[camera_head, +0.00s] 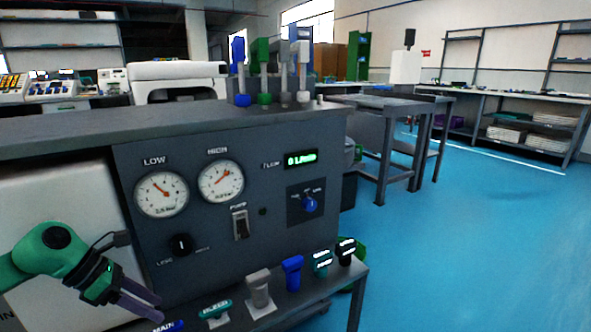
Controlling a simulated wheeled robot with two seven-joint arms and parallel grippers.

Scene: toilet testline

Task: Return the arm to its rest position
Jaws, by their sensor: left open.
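My left gripper (142,303) is at the lower left, on a green arm that comes in from the left edge. Its dark fingers point down and right, and it is open with nothing seen between them. The fingertips are close to the blue handle marked MAIN (168,326) at the bottom edge; I cannot tell whether they touch. The grey test panel (270,235) stands behind the gripper, with a LOW gauge (161,194), a HIGH gauge (221,180) and a pump switch (240,224). My right gripper is not in view.
Several valve handles, including a grey one (259,288) and a blue one (292,272), stand up along the ledge below the panel. A black knob (181,245) juts out near the arm.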

